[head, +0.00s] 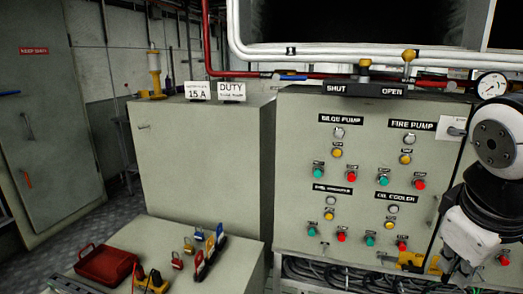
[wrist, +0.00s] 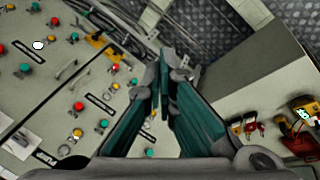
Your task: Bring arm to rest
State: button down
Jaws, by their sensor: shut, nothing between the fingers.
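My arm (head: 487,190) shows at the right edge of the head view, in front of the right side of the control panel. Its white joint and black and white links cover part of the panel. My gripper (wrist: 166,75) shows in the wrist view, with its teal-sided fingers closed together at the tips and nothing held. In the head view I cannot make out the gripper's fingers. In the wrist view the gripper hangs in front of the panel (wrist: 60,90), with the floor beyond it.
The bench (head: 215,262) at lower left holds a red case (head: 105,265), several padlocks and a yellow tool (head: 150,280). A grey cabinet (head: 205,160) stands behind it. Red and white pipes run above the panel. Cables (head: 340,275) lie below it. Open floor (head: 85,225) shows at left.

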jog(key=s+a+f+m+g+y, duration=0.2)
jog(key=s+a+f+m+y, duration=0.15)
jog(key=s+a, duration=0.75)
notch_tip(320, 180, up, 15)
jog(key=d+t+p, duration=0.1)
jog(key=t+p, duration=0.1)
jog(key=p, duration=1.1)
jog(key=shift+s+d+t, duration=0.25)
jog(key=shift+d+t, duration=0.1)
jog(key=shift+t, duration=0.05)
